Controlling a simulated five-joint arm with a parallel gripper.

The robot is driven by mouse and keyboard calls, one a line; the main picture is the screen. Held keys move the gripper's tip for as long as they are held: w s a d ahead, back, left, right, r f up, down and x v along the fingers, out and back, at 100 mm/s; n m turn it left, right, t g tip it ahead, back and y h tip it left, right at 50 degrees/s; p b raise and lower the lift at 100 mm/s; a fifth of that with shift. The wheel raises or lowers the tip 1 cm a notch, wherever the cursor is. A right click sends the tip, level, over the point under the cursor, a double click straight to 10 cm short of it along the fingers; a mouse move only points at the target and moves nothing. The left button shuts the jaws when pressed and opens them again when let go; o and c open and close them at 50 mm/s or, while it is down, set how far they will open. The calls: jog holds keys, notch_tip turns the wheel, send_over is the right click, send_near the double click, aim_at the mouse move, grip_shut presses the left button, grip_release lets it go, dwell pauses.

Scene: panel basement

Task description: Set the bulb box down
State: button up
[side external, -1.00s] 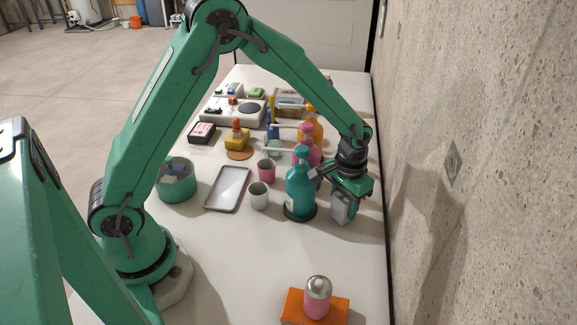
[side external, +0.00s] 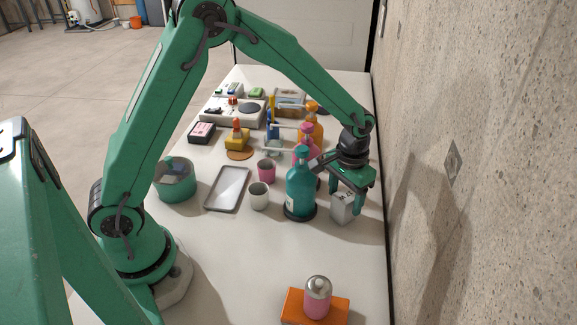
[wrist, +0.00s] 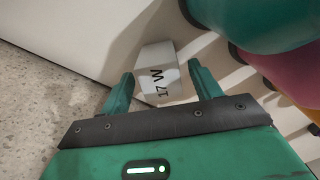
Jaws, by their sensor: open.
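The bulb box (side external: 342,209) is a small pale grey box marked "17 W". It stands on the white table near the wall side, just right of the teal pump bottle (side external: 300,190). In the wrist view the box (wrist: 158,75) lies in the gap between my fingers, with space on both sides. My gripper (side external: 346,195) is open, just above and around the top of the box. One finger partly covers the box's right side in the side view.
Pink (side external: 305,140) and orange (side external: 312,125) bottles stand behind the teal one. The concrete wall (side external: 470,150) runs close along the right. Cups and a grey tray (side external: 228,188) are to the left. The table in front is clear up to an orange block (side external: 335,309) bearing a pink bottle.

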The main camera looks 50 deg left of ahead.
aim_at(343, 195)
notch_tip(343, 195, up, 9)
jog(key=shift+r, duration=0.2)
dwell(0.3)
dwell(0.4)
jog(key=s+a+r+t, duration=0.3)
jog(key=s+a+r, duration=0.3)
jog(key=s+r, duration=0.4)
jog(key=s+a+t, duration=0.2)
jog(key=s+a, duration=0.2)
jog(key=s, duration=0.7)
jog(key=shift+s+a+r+t, duration=0.15)
jog(key=shift+s+r+t, duration=0.15)
jog(key=shift+s+r, duration=0.1)
dwell(0.7)
